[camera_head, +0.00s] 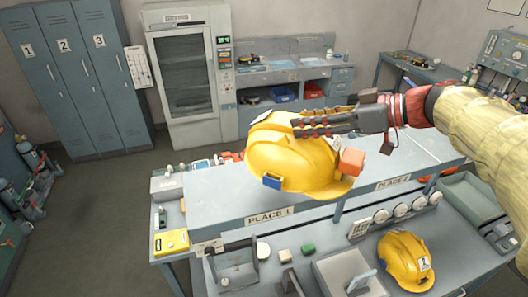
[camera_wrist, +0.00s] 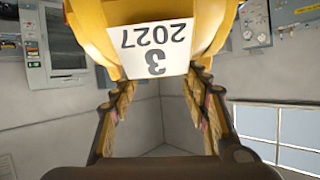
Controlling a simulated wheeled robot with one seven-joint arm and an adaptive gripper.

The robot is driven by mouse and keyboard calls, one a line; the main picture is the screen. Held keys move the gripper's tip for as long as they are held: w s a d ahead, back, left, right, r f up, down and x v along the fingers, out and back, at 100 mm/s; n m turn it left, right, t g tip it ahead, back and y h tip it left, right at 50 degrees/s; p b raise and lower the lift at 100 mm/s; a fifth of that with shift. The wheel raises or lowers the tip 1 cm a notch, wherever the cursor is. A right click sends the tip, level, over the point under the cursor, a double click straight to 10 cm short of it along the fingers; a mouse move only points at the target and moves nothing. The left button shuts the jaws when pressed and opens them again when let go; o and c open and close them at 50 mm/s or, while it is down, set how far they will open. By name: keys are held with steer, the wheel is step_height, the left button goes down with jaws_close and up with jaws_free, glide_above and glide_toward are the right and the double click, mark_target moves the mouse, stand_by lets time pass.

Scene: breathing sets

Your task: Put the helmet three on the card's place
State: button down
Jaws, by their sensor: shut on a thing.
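Helmet three is the yellow helmet (camera_head: 290,160) in my gripper (camera_head: 312,122), which is shut on it. It hangs tilted over the raised shelf. The wrist view shows its white label "3 2027" (camera_wrist: 155,48) upside down between my fingers (camera_wrist: 160,100). The label PLACE 1 (camera_head: 268,217) is on the shelf's front edge, below and left of the helmet. The label PLACE 2 (camera_head: 393,183) is further right on that edge. A small white card (camera_head: 358,229) with dark marks stands on the lower bench; I cannot read it.
A second yellow helmet (camera_head: 405,262) with a number label sits on the lower bench at right. A grey tray (camera_head: 347,272) and small blocks lie beside it. A yellow device (camera_head: 171,242) is at the left end. Lockers (camera_head: 75,75) and a cabinet (camera_head: 188,85) stand behind.

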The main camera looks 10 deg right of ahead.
mark_target(283, 122)
steer(key=x, duration=0.5)
steer(key=w+p+x, duration=0.1)
steer(key=x, duration=0.1)
steer(key=w+a+f, duration=0.2)
steer(key=f, duration=0.1)
steer(key=w+a+f, duration=0.1)
steer(key=f, duration=0.1)
steer(key=shift+f, duration=0.2)
step_height(283, 122, down, 3)
steer(key=shift+w+a+r+p, duration=0.1)
steer(key=shift+w+a+p, duration=0.1)
steer(key=shift+p, duration=0.15)
steer(key=shift+s+f, duration=0.1)
steer(key=shift+f, duration=0.3)
steer(key=c, duration=1)
jaws_free()
steer(key=shift+f, duration=0.15)
steer(key=shift+o, duration=0.2)
steer(key=shift+d, duration=0.1)
